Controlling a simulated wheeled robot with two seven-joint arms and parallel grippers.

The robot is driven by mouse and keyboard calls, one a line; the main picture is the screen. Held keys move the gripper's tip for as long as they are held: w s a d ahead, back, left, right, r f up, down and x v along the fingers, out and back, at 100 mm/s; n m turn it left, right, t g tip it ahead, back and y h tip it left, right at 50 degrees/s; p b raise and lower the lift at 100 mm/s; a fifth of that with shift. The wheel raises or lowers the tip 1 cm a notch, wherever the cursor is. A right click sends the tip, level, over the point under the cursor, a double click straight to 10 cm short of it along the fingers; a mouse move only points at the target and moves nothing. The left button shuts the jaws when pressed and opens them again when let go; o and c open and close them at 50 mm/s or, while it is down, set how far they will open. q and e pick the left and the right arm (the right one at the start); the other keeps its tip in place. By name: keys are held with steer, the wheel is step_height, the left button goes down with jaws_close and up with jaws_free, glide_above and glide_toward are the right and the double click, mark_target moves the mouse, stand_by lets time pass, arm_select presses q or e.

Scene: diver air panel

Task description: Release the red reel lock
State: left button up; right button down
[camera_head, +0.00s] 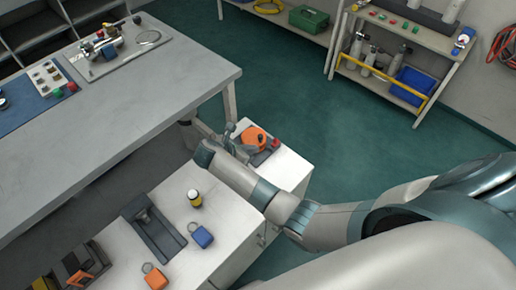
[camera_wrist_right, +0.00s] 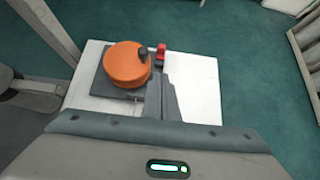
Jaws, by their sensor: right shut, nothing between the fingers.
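The orange reel (camera_head: 253,136) sits on a dark base at the far end of the white cabinet top. It also shows in the right wrist view (camera_wrist_right: 125,66), with a dark knob on top. The red reel lock (camera_head: 276,143) is a small red piece at the reel's right side; in the right wrist view the red lock (camera_wrist_right: 161,50) stands just beyond the fingers. My right gripper (camera_head: 229,142) is beside the reel, its fingers shut and empty (camera_wrist_right: 162,78). I cannot tell whether the fingers touch the lock. My left gripper is not in view.
The grey workbench (camera_head: 150,100) lies left of the white cabinet (camera_head: 180,205). Green floor is open beyond; shelves (camera_head: 425,40) stand at the back.

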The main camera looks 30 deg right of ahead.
steer(key=shift+v, duration=1)
